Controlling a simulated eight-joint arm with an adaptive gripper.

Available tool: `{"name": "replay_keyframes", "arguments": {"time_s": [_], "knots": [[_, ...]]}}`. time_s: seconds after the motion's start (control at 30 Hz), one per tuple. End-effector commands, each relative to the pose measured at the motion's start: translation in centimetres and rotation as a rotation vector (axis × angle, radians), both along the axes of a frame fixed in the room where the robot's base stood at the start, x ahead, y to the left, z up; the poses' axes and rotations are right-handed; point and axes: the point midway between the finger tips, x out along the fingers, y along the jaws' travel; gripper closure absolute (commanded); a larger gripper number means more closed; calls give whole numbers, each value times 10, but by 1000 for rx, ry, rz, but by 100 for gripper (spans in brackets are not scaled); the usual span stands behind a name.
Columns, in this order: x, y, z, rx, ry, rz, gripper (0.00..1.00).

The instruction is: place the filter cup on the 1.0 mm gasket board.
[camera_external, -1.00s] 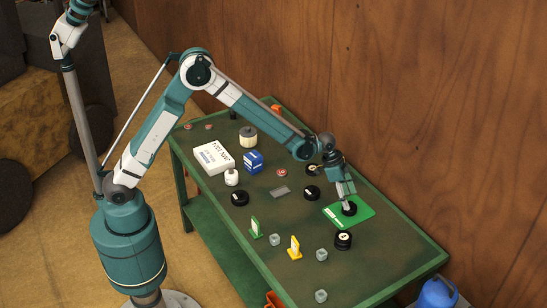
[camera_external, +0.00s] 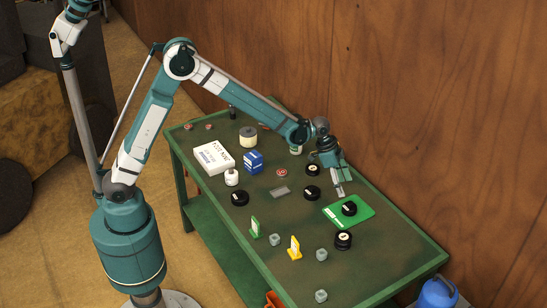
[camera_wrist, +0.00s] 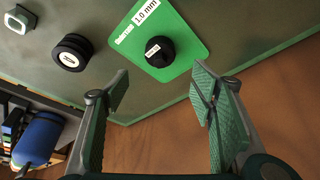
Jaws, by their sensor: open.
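The green board (camera_wrist: 196,38) reads "1.0 mm" in the wrist view, and it also lies on the table in the external view (camera_external: 362,213). A black round cup with a white label (camera_wrist: 159,51) rests on the board, and it also shows in the external view (camera_external: 349,208). I cannot read its label. My gripper (camera_wrist: 160,90) is open and empty, with one finger on each side in the wrist view. In the external view my gripper (camera_external: 340,191) is above the table, up and left of the cup, and apart from it.
Another black cup (camera_external: 343,239) stands just below the board. More black cups (camera_external: 312,193) lie up-left. A green sign (camera_external: 255,227), a yellow sign (camera_external: 294,247), grey blocks (camera_external: 321,254), a white box (camera_external: 214,157) and a blue box (camera_external: 253,161) share the table. A wooden wall is behind.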

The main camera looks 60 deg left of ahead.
Motion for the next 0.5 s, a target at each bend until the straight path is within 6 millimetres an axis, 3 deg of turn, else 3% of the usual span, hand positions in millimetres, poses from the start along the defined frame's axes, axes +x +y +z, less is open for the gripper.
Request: {"name": "replay_keyframes", "arguments": {"time_s": [0.5], "knots": [[-2, 3, 3, 0, -1, 4, 44]]}}
